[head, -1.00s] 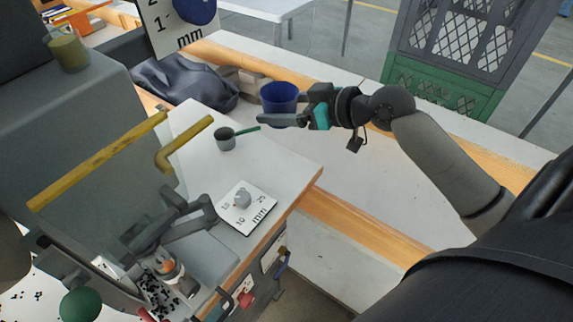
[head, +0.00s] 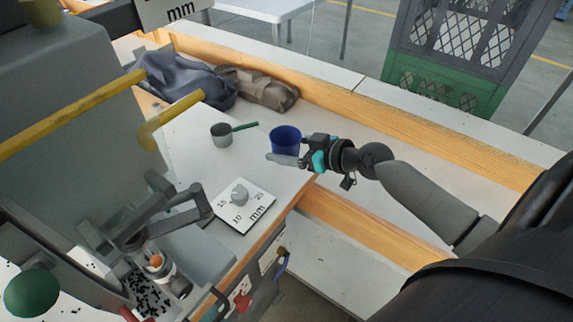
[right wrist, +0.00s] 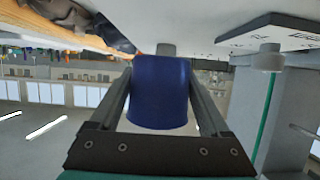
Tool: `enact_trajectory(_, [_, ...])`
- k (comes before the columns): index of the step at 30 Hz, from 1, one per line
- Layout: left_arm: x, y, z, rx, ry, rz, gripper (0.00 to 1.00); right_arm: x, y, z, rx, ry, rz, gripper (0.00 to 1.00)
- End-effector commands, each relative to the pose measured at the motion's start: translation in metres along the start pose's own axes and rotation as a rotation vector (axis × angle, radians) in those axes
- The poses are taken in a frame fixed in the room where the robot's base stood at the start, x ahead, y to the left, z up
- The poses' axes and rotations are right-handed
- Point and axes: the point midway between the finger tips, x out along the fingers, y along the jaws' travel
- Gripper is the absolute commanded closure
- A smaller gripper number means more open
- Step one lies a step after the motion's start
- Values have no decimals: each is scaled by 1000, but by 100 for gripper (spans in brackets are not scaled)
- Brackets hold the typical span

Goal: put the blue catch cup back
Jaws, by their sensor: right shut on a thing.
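The blue catch cup (head: 286,140) is held upright in my right gripper (head: 288,153), over or just beyond the right edge of the white press table. One grey finger shows along its near side. In the right wrist view, the blue cup (right wrist: 160,92) sits between the two fingers, which flank it left and right. I cannot tell how high it is above the surface below. The press head (head: 160,262) stands at the lower left, with black scraps around it. My left gripper does not show.
A grey cup with a green handle (head: 221,135) stands left of the blue cup. A white scale plate with a knob (head: 243,206) lies nearer. Yellow bars (head: 170,119) jut out at left. Dark cloth (head: 185,80) lies behind. The table between the grey cup and plate is clear.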

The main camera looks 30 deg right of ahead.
Motion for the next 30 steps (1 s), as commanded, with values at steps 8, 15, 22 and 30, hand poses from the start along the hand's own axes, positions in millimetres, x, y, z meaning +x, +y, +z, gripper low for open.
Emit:
enact_trajectory(8, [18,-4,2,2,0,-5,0,15,0,36,4,1,1,73])
enact_trajectory(15, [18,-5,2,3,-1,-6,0,17,0,40,0,1,0,73])
enact_trajectory(22, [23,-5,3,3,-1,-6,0,18,0,44,0,1,0,73])
enact_trajectory(30, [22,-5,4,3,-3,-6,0,18,0,44,0,0,0,0])
